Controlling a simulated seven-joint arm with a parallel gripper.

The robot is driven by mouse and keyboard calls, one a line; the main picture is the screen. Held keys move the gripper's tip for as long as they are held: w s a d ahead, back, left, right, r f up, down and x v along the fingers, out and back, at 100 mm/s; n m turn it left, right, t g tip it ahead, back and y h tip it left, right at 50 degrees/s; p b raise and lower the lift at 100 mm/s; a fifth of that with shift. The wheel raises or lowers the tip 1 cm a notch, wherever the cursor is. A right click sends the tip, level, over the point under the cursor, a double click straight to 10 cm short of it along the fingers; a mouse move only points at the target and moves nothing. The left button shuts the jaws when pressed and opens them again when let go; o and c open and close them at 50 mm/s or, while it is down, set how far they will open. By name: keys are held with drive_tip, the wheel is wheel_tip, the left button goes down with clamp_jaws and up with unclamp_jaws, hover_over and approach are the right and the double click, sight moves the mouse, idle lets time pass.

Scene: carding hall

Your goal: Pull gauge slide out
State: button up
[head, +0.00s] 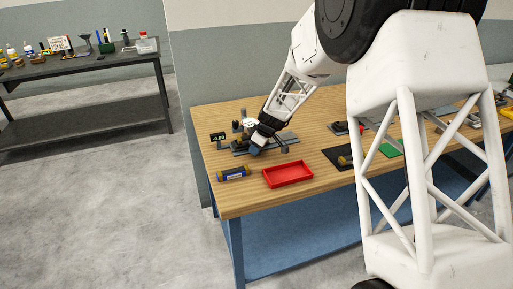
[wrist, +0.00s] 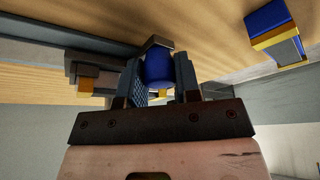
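The gauge (head: 240,150) sits on the back left of the wooden bench, a low dark and grey device with a small display of green digits (head: 217,137). My gripper (head: 258,142) is down at its right part and hides some of it. In the wrist view my gripper (wrist: 160,75) has its two fingers on either side of a blue rounded knob (wrist: 158,66), which fills the space between the fingertips. A dark grey bar (wrist: 75,45) of the gauge runs to the left there. I cannot tell how far out the slide is.
A dark mat (head: 338,160) and a green plate (head: 390,151) lie further right.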

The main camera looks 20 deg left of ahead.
clamp_jaws()
drive_tip(key=w+d, duration=0.8)
drive_tip(key=w, duration=0.1)
drive_tip(key=shift+d, duration=0.4)
drive_tip(key=o, duration=0.6)
unclamp_jaws()
drive_tip(key=shift+d, duration=0.1)
drive_tip(key=shift+o, duration=0.7)
drive_tip(key=shift+s+r, duration=0.1)
drive_tip(key=v, duration=0.7)
drive_tip(key=shift+r, duration=0.3)
drive_tip(key=shift+d, duration=0.15)
